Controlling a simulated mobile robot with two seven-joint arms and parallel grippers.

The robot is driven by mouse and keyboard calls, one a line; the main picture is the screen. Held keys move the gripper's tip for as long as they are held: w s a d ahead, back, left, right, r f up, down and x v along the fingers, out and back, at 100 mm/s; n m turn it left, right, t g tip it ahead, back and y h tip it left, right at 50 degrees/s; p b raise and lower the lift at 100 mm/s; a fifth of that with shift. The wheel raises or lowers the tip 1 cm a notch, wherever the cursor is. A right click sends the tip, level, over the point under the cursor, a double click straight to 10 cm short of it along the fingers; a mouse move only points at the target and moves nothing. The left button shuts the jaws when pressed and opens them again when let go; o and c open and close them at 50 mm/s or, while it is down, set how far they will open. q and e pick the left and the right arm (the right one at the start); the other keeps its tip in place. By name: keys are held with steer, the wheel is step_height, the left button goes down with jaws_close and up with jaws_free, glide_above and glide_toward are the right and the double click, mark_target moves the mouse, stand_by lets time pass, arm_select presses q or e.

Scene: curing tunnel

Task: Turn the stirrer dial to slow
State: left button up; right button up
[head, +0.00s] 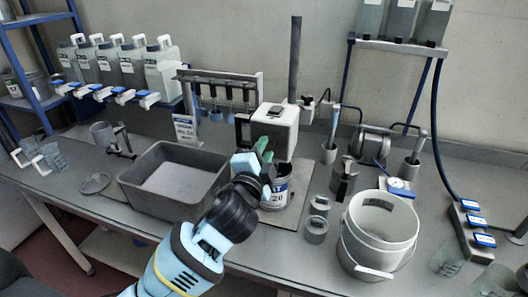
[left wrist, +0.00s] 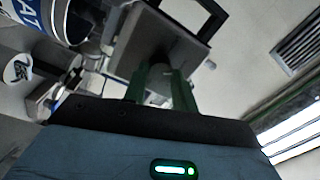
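The stirrer is a white box-shaped head (head: 275,130) on a tall dark post (head: 295,60), above a labelled can (head: 275,190). My left gripper (head: 265,150) is at the lower front of the stirrer head, its green fingers pointing up at it. In the left wrist view the fingers (left wrist: 160,85) stand apart, close to the underside or face of a grey box (left wrist: 165,45). A pale piece shows between them; I cannot tell whether they grip it. The dial and its marks cannot be made out; the gripper and arm may hide them. My right gripper is not in view.
A grey tub (head: 130,185) stands left of the stirrer. A white bucket (head: 350,235), small tins (head: 316,229) and a metal pot (head: 343,178) stand right. A rack with hanging tools (head: 220,85) is behind. White jugs (head: 160,70) line the back left.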

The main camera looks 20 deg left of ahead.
arm_select(q)
steer(key=o, duration=0.5)
steer(key=shift+c, duration=0.2)
steer(key=s, duration=0.8)
steer(key=shift+f, duration=0.15)
steer(key=shift+a+f, duration=0.1)
